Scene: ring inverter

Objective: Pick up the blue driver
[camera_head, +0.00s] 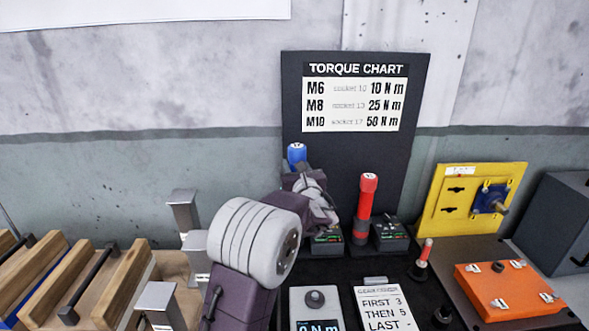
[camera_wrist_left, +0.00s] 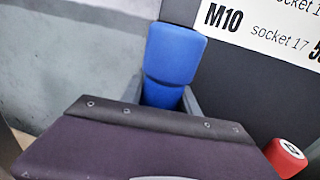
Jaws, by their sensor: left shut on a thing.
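The blue driver (camera_head: 297,152) stands upright in front of the dark torque chart board, with its blue top showing above my left gripper. My left gripper (camera_head: 302,172) is shut on the driver; my wrist hides the driver's lower part in the head view. In the left wrist view the blue handle (camera_wrist_left: 172,60) rises between the fingers (camera_wrist_left: 168,100), partly hidden by the gripper body. Whether its lower end touches its stand cannot be told. My right gripper is not in view.
A red driver (camera_head: 366,195) stands upright to the right; its top shows in the left wrist view (camera_wrist_left: 287,156). Small stands with displays (camera_head: 390,235) are below. The torque chart board (camera_head: 355,165) is close behind.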

